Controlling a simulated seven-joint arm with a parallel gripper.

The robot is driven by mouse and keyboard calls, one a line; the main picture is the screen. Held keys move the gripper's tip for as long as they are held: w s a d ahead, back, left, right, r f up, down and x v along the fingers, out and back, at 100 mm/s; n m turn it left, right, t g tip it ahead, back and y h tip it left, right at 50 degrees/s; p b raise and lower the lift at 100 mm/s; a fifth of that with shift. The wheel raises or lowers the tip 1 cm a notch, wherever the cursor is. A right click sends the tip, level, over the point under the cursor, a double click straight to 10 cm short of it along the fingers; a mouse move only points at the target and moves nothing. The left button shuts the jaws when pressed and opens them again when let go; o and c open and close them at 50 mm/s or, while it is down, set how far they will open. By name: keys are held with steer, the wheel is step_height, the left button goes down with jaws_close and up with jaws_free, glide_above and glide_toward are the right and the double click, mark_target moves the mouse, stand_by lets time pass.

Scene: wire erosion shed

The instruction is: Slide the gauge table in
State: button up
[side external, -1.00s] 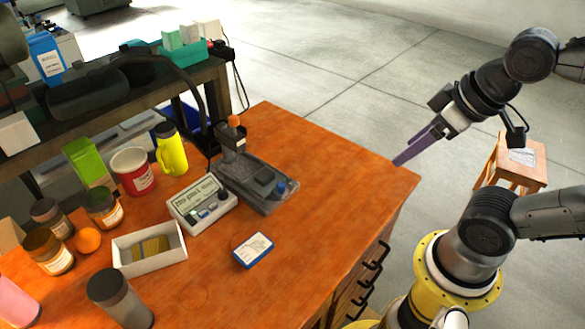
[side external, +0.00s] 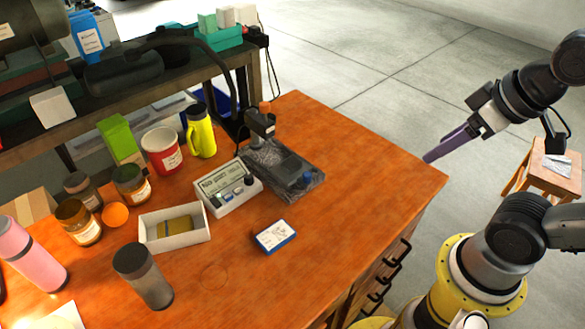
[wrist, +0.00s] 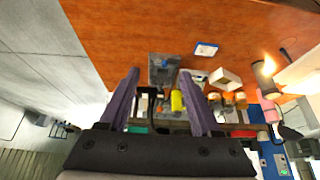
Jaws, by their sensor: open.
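The gauge stands on the orange wooden desk. It has a dark grey speckled base (side external: 262,158), a post with an orange top (side external: 265,108), and a dark block, apparently the gauge table (side external: 288,166), with a blue knob (side external: 308,180) at its front right. How far the table is out along the base is too small to tell. The gauge (wrist: 163,68) also shows in the wrist view, beyond and between the fingertips. My gripper (side external: 429,158) has long purple fingers, seen apart and empty in the wrist view (wrist: 159,75). It is up near the desk's right corner, away from the gauge.
A display box (side external: 228,190) stands left of the gauge. A blue-white box (side external: 274,236) lies in front. A yellow flask (side external: 202,135), red mug (side external: 161,152), jars and white tray (side external: 174,243) crowd the left. The desk's right part (side external: 370,170) is clear.

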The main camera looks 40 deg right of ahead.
steer(key=shift+c, duration=0.3)
steer(key=w+r, duration=0.5)
steer(key=w, duration=0.2)
steer(key=n+g, duration=0.2)
steer(key=g, duration=0.4)
glide_above(307, 174)
step_height(307, 174, down, 16)
step_height(307, 174, down, 14)
jaws_close()
